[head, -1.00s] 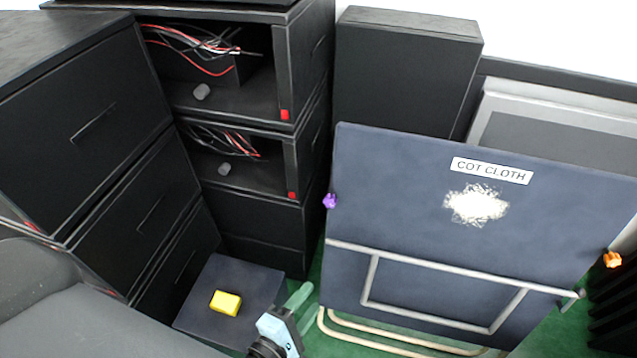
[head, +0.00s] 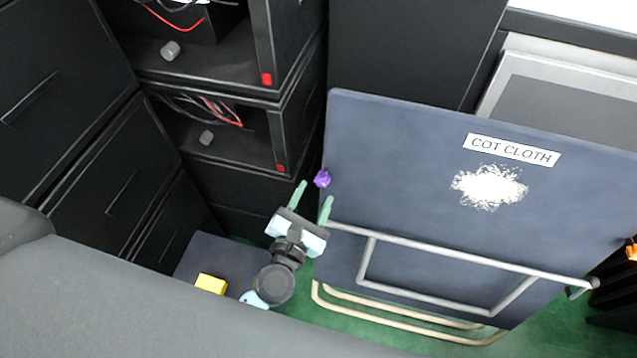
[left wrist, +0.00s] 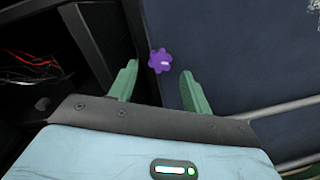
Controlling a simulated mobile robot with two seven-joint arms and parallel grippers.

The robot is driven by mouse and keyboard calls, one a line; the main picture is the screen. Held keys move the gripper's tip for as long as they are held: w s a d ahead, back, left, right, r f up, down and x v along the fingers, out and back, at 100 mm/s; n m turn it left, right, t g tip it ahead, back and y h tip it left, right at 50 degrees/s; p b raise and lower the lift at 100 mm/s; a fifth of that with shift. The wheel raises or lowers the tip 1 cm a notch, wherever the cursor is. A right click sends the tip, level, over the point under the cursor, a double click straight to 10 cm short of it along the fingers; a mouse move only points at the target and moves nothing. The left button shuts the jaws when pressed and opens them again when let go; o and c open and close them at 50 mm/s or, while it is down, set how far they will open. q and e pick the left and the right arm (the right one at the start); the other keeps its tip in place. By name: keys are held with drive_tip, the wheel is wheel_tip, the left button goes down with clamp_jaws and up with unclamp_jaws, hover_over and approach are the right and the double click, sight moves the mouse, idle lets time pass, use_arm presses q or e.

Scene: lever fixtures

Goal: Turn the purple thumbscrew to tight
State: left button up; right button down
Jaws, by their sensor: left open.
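The purple thumbscrew (head: 322,179) is a small lobed knob at the left edge of the dark blue cot cloth panel (head: 400,150). It also shows in the left wrist view (left wrist: 160,61), lying between and just beyond the fingertips. My left gripper (head: 313,192) is open and empty, with its green fingers pointing up toward the thumbscrew. In the left wrist view the two fingers (left wrist: 160,72) stand apart on either side of the knob. I cannot tell that they touch it. My right gripper is not in view.
An orange knob (head: 632,252) is at the panel's right edge. A grey metal frame (head: 440,244) crosses the panel's lower part. Black cabinets (head: 225,60) with wires and grey knobs stand to the left. A yellow block (head: 210,284) lies on a dark low surface.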

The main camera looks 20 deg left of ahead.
sight(320, 183)
use_arm(q)
drive_tip(key=w, duration=0.3)
drive_tip(key=shift+w+d, duration=0.1)
drive_tip(key=shift+w, duration=0.3)
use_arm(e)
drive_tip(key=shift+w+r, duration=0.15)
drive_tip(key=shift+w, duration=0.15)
use_arm(q)
drive_tip(key=shift+c, duration=0.4)
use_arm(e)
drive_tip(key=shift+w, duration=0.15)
use_arm(q)
drive_tip(key=c, duration=0.9)
drive_tip(key=shift+m, duration=0.3)
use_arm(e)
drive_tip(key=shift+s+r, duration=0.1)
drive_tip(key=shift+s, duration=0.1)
